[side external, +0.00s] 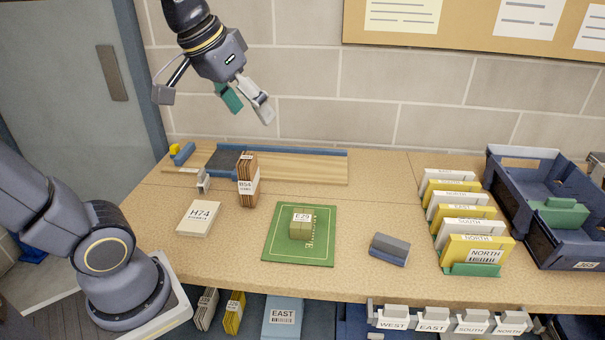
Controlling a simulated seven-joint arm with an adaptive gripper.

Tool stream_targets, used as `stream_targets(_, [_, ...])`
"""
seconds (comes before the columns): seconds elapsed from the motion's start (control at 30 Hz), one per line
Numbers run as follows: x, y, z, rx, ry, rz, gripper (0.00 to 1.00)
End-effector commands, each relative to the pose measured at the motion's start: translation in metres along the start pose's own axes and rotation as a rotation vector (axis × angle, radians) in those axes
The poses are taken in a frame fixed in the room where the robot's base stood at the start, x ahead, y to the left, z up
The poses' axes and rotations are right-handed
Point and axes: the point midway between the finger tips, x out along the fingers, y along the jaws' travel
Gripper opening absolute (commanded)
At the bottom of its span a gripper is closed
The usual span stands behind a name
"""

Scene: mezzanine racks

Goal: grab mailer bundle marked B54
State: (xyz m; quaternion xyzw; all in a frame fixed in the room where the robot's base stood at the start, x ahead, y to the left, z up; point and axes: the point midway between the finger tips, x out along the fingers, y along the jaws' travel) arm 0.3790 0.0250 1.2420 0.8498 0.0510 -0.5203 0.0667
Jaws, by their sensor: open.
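A brown, ribbed bundle (247,190) stands upright on the table, left of centre. Its white label ends in 54; the first letter is too small to read surely. A flat white packet marked H74 (199,217) lies to its left. A small olive block marked E29 (300,224) sits on a green mat (284,255) to its right. My gripper (250,109) is open and empty, high above the brown bundle and near the wall. One finger shows green and the other pale grey.
A wooden board with a blue rail (310,166) lies along the wall behind the bundle. A grey-blue block (389,249) lies right of the mat. A rack of yellow and white mailers (472,268) and a dark blue bin (571,262) stand at the right. Table between block and rack is clear.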

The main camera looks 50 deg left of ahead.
Motion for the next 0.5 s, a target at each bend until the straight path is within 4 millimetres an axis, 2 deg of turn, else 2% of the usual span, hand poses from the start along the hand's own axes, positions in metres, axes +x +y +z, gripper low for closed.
stream_targets(0.03, [0.006, -0.012, -0.024, -0.054, -0.030, -0.019, 0.76])
stream_targets(0.1, [0.018, -0.031, -0.054, -0.127, -0.067, -0.044, 0.76])
stream_targets(0.17, [0.033, -0.053, -0.078, -0.192, -0.102, -0.068, 0.76])
stream_targets(0.27, [0.066, -0.099, -0.108, -0.303, -0.168, -0.111, 0.76])
stream_targets(0.37, [0.107, -0.150, -0.121, -0.409, -0.236, -0.149, 0.76])
stream_targets(0.4, [0.123, -0.171, -0.122, -0.447, -0.263, -0.162, 0.76])
stream_targets(0.5, [0.160, -0.215, -0.114, -0.525, -0.324, -0.188, 0.76])
